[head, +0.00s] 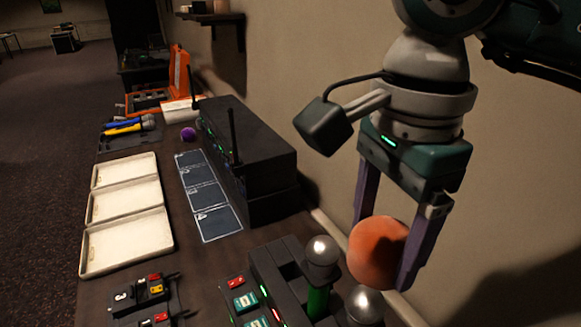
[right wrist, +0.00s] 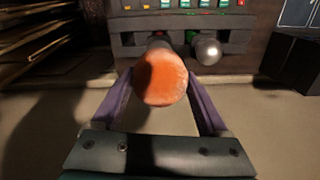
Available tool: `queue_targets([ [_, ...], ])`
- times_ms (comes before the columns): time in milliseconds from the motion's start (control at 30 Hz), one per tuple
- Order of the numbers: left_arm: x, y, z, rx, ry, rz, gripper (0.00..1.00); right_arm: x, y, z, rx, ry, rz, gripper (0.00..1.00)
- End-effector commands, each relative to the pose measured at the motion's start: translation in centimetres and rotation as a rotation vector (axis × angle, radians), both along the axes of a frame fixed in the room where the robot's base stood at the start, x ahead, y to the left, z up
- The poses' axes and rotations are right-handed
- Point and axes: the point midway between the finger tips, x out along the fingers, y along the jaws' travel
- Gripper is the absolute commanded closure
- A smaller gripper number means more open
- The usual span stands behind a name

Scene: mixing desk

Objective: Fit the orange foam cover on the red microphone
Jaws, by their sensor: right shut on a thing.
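The orange foam cover (head: 376,252) is a round ball between the fingers of my right gripper (head: 382,256), which is shut on it. It also shows in the right wrist view (right wrist: 162,80), in front of the microphone rack. In the head view it hangs beside a silver-headed microphone with a green body (head: 319,262), standing in the rack (head: 268,272). My left gripper is not in view.
A black device with antennas (head: 245,150) stands along the wall. White trays (head: 128,244) lie at the left, with dark marked cards (head: 212,207) beside them. Blue and yellow microphones (head: 122,129) and a purple foam ball (head: 188,134) lie farther back.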

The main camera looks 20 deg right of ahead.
Motion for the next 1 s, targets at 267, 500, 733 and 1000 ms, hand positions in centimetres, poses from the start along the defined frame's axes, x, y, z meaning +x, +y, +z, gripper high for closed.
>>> queue_targets([
  [267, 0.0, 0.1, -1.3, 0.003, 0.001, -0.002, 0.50, 0.0, 0.0, -1.9, 0.000, 0.001, -0.004, 0.73],
  [500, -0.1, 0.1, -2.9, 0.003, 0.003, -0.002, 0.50, 0.0, 0.0, -4.1, -0.001, 0.000, -0.002, 0.73],
  [733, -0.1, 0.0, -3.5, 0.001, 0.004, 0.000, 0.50, 0.0, 0.0, -4.5, 0.000, 0.000, -0.002, 0.73],
  [1000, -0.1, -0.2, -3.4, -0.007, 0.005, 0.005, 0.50, 0.0, 0.0, -4.4, 0.000, 0.001, -0.002, 0.73],
])
